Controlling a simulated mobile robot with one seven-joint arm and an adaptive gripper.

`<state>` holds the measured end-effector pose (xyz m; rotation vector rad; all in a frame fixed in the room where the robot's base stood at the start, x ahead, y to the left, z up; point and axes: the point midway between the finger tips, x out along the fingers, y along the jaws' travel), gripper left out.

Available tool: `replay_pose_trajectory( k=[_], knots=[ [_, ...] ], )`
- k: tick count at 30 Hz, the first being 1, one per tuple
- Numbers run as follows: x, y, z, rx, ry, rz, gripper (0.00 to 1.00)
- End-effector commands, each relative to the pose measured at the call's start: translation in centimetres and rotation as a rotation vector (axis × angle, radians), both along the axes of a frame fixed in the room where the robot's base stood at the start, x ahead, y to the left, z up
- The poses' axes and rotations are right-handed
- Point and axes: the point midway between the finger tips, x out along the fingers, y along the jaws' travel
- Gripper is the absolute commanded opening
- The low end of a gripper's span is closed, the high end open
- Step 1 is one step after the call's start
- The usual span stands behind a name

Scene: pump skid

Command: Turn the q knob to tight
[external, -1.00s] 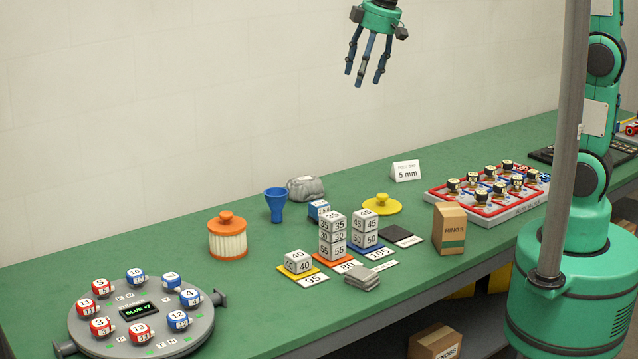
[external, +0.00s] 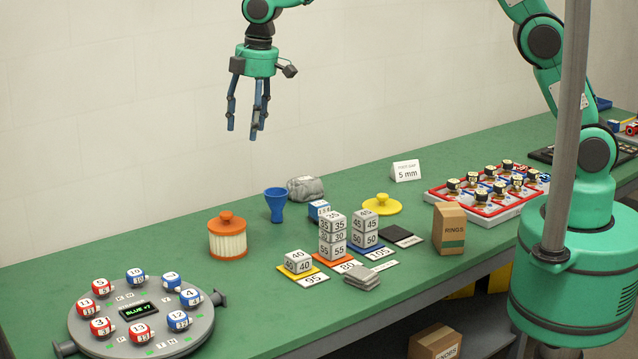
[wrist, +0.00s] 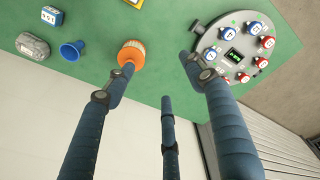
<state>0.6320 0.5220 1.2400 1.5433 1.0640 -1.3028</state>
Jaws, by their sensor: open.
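A round grey plate (external: 80,316) lies on the bench at the lower left, with a ring of red and blue numbered knobs. A small display (external: 139,310) in its middle reads "BLUE +7". Letters and small green marks are on the plate by the knobs, but I cannot make out a q. The plate also shows in the wrist view (wrist: 213,38) at the upper right, partly behind a finger. My gripper (external: 246,132) is open and empty, fingers down, high above the bench, to the right of the plate and well apart from it.
An orange-lidded filter (external: 227,241), a blue funnel (external: 275,204) and a grey stone-like lump (external: 305,189) stand right of the plate. Stacked number blocks (external: 333,237), a rings box (external: 449,228) and a red-white tray (external: 480,208) are farther right. Bare green bench lies between plate and filter.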

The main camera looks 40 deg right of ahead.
Motion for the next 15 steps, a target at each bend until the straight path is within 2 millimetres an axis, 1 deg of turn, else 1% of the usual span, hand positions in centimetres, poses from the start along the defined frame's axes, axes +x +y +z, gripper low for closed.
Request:
replay_pose_trajectory(
  k=[1, 3, 8, 15],
  knots=[
    [-0.2, 1.7, -0.8, -0.008, 0.007, 0.03, 0.55],
    [-0.5, 3.9, -2.0, -0.017, 0.014, 0.068, 0.55],
    [-1.6, 8.6, -4.9, -0.037, 0.028, 0.157, 0.55],
    [-4.2, 15.3, -9.9, -0.067, 0.049, 0.289, 0.55]
  ],
)
